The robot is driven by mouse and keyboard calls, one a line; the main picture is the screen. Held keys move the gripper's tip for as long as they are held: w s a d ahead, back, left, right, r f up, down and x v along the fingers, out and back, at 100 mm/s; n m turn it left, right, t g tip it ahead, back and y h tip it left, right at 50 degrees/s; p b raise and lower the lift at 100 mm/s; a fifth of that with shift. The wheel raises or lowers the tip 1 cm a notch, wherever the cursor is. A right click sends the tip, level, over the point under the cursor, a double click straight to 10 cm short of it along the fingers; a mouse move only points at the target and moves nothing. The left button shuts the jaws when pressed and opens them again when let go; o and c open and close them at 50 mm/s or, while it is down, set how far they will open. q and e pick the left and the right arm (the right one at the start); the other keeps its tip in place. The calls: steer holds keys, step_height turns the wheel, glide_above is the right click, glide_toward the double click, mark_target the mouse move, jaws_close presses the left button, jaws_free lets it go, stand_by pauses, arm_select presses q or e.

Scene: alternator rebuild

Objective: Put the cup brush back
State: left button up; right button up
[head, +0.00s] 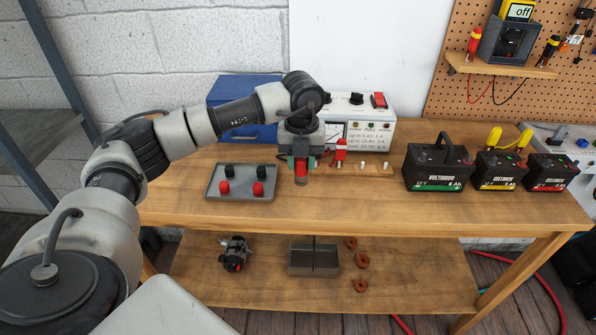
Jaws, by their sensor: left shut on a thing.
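My left gripper (301,160) points down over the middle of the wooden workbench. It is shut on a small red piece with a grey-brown lower end, which looks like the cup brush (301,171). The brush hangs upright between the fingers; its upper part is hidden by them. I cannot tell whether its lower end touches the bench top. My right gripper is not in view.
A grey tray (212,193) with red and black caps lies left of the gripper. A blue box (222,95) and a white charger (377,130) stand behind. Several small posts and a red piece (341,150) are to the right, then three batteries (437,168). The front bench strip (350,215) is clear.

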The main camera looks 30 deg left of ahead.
mark_target(298, 175)
arm_select(q)
steer(key=shift+s+a+f, duration=0.2)
steer(key=shift+a, duration=0.05)
steer(key=shift+f, duration=0.3)
steer(key=shift+f+p, duration=0.45)
steer(key=shift+f, duration=1.25)
steer(key=shift+f, duration=0.1)
steer(key=o, duration=0.8)
steer(key=shift+o, duration=0.2)
step_height(298, 175, up, 12)
steer(key=shift+r+b, duration=0.1)
steer(key=shift+b, duration=0.6)
